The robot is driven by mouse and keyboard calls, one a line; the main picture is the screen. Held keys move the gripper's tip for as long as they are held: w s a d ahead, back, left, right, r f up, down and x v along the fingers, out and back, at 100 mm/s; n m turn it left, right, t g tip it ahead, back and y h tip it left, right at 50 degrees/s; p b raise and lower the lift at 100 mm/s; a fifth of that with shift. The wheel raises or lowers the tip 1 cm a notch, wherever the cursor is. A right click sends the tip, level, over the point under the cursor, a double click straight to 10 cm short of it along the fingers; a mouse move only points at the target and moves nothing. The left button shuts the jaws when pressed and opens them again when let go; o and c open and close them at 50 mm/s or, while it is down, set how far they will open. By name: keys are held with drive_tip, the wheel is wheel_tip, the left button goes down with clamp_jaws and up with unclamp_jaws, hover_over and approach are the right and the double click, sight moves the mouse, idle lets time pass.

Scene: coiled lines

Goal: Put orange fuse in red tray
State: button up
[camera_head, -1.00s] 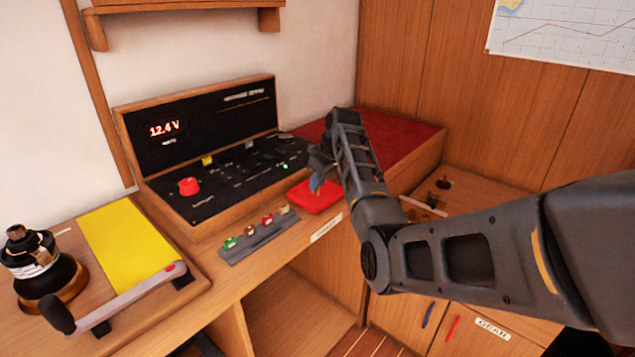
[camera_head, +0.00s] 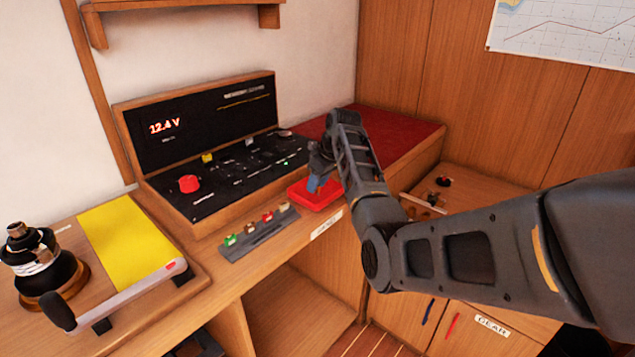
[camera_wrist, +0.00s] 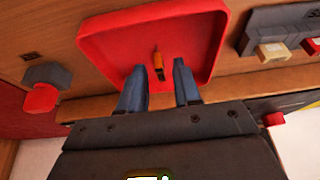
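The red tray (camera_head: 330,198) sits on the wooden counter near its front edge; in the wrist view it fills the upper middle (camera_wrist: 100,50). The small orange fuse (camera_wrist: 158,66) shows against the tray's floor in the wrist view. My gripper (camera_wrist: 160,82) has its two blue fingers apart, one on each side of the fuse's line, with clear gaps between them and the fuse. In the head view my gripper (camera_head: 315,184) points down at the tray, and the fuse is not visible there.
A grey holder (camera_head: 258,236) with several coloured fuses lies left of the tray. The black switch panel (camera_head: 225,175) with a red knob stands behind it. A yellow sheet (camera_head: 125,245) and a dark winch (camera_head: 45,265) are at the left.

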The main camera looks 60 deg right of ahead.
drive_tip(key=v, duration=1.2)
drive_tip(key=shift+r+b, duration=0.15)
drive_tip(key=shift+b, duration=0.3)
